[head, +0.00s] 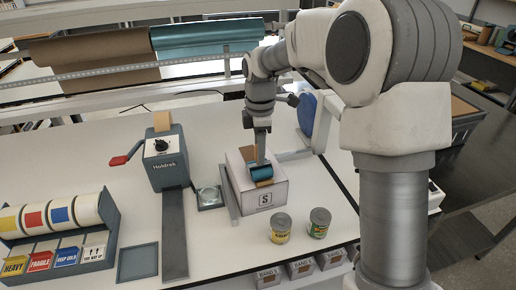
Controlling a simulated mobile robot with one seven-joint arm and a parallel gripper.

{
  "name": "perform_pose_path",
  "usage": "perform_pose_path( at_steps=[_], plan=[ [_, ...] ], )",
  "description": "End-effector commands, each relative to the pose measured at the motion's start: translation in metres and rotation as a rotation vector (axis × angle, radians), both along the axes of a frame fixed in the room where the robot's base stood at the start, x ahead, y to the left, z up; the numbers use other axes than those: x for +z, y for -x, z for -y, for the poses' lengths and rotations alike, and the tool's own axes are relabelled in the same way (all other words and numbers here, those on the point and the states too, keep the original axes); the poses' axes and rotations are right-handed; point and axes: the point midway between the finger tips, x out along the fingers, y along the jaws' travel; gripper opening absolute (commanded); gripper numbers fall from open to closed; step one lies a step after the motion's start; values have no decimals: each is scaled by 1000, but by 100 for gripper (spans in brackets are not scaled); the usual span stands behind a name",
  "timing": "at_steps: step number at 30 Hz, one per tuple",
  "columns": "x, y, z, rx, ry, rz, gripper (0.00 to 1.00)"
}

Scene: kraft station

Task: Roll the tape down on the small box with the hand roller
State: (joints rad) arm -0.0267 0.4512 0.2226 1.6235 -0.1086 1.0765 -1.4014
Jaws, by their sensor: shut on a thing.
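The small box (266,198) stands on the white table in the head view, with an "S" label on its front. Part of a brown tape strip shows on its top; the rest is hidden. The hand roller (262,173), with a teal drum, is at the top of the box near its front edge. My gripper (260,150) is above the box, pointing down, shut on the hand roller. The drum appears to touch the box top, but I cannot tell for sure.
A grey tape dispenser (166,160) with a red handle stands left of the box. Two cans (281,228) stand in front, right of centre. A rack of tape rolls (62,215) is at far left. A blue disc (307,114) and grey frame stand close behind right.

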Motion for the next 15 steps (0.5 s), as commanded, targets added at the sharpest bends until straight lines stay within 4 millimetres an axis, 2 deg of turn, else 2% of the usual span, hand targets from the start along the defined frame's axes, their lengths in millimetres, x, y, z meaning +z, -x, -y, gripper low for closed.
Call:
perform_pose_path(
  at_steps=[15],
  plan=[
    [-1, 20, 5, 1, 0, 2, 0]
  ],
)
